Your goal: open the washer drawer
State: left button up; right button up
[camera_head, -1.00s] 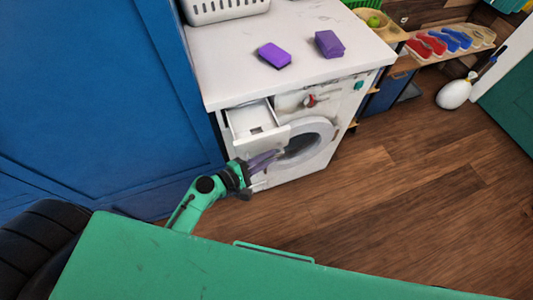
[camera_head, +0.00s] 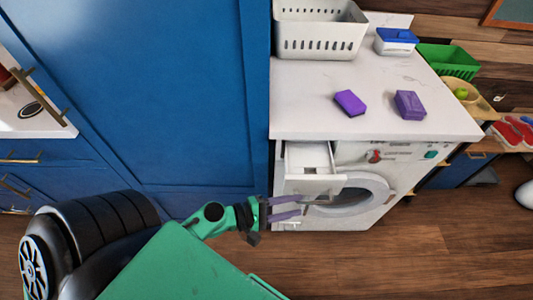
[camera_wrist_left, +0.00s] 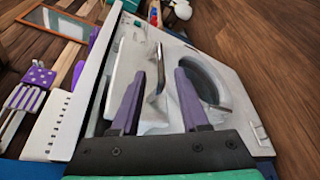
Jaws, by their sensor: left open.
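The white washer (camera_head: 335,215) stands under a white countertop, its round door (camera_head: 362,192) shut. Its drawer (camera_head: 308,157) at the upper left is pulled out, with the inside visible from above. The drawer also shows in the left wrist view (camera_wrist_left: 125,72), with a metal bar handle (camera_wrist_left: 161,68) on its front. My left gripper (camera_head: 300,205) is open with purple fingers, just in front of and below the drawer front. In the left wrist view the handle appears between the spread fingers (camera_wrist_left: 159,80); contact cannot be told. My right gripper is out of view.
Two purple blocks (camera_head: 350,102) (camera_head: 410,105) and a white basket (camera_head: 318,38) sit on the countertop (camera_head: 310,110). A tall blue cabinet (camera_head: 140,90) stands close on the left. Wooden floor (camera_head: 440,250) is clear to the right.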

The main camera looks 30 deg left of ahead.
pick_arm(q)
jog(key=b+v, duration=0.1)
jog(key=v, duration=0.6)
jog(key=shift+s+a+b, duration=0.2)
jog(key=shift+s+b, duration=0.1)
jog(key=shift+b, duration=0.05)
jog(key=s+a+f+m+g+y, duration=0.1)
jog(key=s+a+f+g+y, duration=0.15)
jog(key=f, duration=0.75)
jog(key=s+a+f+m+g+y, duration=0.15)
jog(key=a+f, duration=0.25)
jog(key=f, duration=0.5)
jog(key=s+a+f+m+g+y, duration=0.1)
jog(key=s+a+f+m+y, duration=0.15)
jog(key=f, duration=0.75)
jog(key=s+f+m+g+y, duration=0.3)
jog(key=s+f+m+g, duration=0.2)
jog(key=s+f+m, duration=0.6)
notch_tip(320, 180, down, 3)
jog(key=m, duration=0.3)
jog(key=shift+s+a+g, duration=0.2)
jog(key=shift+s+g, duration=0.1)
jog(key=shift+g, duration=0.1)
